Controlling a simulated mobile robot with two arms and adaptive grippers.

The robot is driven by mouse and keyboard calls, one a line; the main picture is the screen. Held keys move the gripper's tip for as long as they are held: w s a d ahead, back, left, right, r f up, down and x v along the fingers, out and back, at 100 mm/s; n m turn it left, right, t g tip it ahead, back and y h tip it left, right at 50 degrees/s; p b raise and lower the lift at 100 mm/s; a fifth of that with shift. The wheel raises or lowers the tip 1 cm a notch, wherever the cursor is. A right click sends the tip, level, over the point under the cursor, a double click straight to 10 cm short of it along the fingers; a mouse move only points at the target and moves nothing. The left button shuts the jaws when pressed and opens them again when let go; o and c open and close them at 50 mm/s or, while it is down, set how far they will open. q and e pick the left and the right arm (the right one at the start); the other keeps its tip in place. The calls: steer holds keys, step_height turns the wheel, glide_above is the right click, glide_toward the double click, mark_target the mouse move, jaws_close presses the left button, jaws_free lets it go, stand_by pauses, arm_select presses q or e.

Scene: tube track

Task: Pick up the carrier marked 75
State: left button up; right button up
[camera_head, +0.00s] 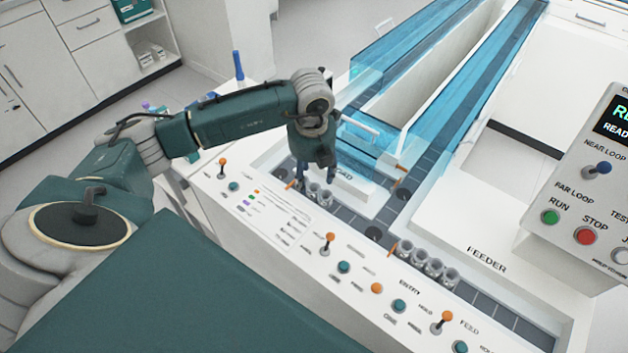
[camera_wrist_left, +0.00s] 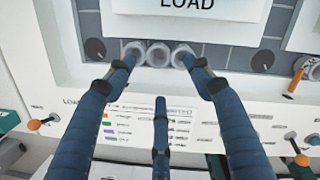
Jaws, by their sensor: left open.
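Three round grey carriers stand in a row in the track by the LOAD plate, and the middle one (camera_wrist_left: 158,54) shows in the left wrist view between the left one (camera_wrist_left: 133,47) and the right one (camera_wrist_left: 181,51). No number is legible on any of them, so I cannot tell which is marked 75. My left gripper (camera_head: 315,178) is over this row in the head view. In the left wrist view its fingers (camera_wrist_left: 160,66) are open and empty, with two tips near the outer carriers. My right gripper is not in view.
Several more carriers (camera_head: 428,263) stand in a row by the ENTRY panel. The LOAD block (camera_head: 352,191) and blue clear walls (camera_head: 450,100) rise beyond the track. Levers and knobs line the front panel, including an orange-topped lever (camera_head: 329,239). A control box (camera_head: 590,170) is at the right.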

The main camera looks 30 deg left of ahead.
mark_target(313, 186)
arm_select(q)
steer(key=f+b, duration=0.1)
steer(key=f, duration=0.1)
steer(key=f+b, duration=0.1)
steer(key=f, duration=0.1)
steer(key=w+f+b, duration=0.1)
steer(key=f+b, duration=0.1)
steer(key=shift+w+a+f, duration=0.1)
steer(key=shift+a, duration=0.2)
steer(key=shift+f, duration=0.1)
